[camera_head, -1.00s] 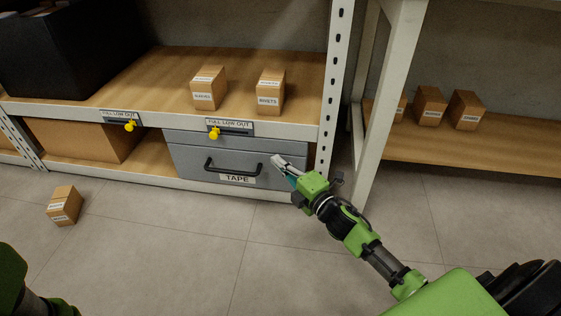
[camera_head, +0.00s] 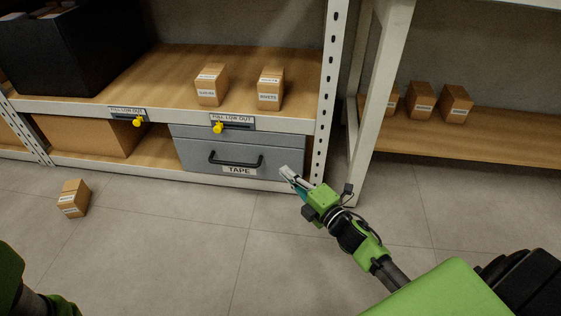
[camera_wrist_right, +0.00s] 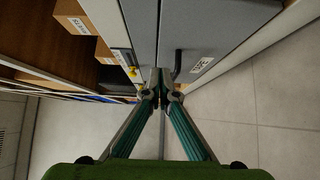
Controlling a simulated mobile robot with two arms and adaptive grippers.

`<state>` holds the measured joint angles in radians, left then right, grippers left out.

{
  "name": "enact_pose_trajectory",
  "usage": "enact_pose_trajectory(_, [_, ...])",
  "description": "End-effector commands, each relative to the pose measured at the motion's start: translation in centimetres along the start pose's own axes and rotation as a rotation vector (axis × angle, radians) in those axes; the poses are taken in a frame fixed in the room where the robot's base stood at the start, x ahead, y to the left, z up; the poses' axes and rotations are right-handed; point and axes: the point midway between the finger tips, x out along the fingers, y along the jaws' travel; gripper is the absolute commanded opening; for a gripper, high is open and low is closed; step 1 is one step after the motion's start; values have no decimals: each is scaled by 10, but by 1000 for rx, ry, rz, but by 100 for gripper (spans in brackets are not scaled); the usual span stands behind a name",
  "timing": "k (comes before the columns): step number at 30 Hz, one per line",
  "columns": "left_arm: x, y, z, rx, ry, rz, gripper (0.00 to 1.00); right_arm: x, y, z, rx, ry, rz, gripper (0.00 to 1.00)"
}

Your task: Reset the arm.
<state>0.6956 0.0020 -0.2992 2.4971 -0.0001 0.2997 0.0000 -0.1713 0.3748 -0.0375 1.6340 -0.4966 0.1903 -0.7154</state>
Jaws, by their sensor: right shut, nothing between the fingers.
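My right gripper (camera_head: 286,175) is shut and empty. My left arm shows only as a green part at the lower left; the left gripper is out of view.
Two small cartons (camera_head: 211,84) (camera_head: 271,88) stand on the wooden shelf above the drawer. One carton (camera_head: 73,198) lies on the floor at left. A black bin (camera_head: 60,60) sits at upper left. More cartons (camera_head: 456,103) stand on the right shelf. The floor (camera_head: 190,250) in front is clear.

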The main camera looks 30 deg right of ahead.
Motion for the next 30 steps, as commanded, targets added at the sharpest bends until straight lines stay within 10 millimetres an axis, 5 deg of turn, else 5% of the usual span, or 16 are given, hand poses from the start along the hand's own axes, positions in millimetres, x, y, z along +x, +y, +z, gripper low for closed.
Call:
enact_pose_trajectory(9, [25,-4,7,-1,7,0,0,-45,1,-1,1,1,-1,0])
enact_pose_trajectory(16, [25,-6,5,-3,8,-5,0,-49,1,-2,1,2,3,0])
enact_pose_trajectory(19, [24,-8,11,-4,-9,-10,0,-48,17,-12,33,21,28,0])
enact_pose_trajectory(23, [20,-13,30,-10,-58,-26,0,-44,75,-47,153,91,121,0])
enact_pose_trajectory(30, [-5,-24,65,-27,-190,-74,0,-61,238,-133,511,321,375,0])
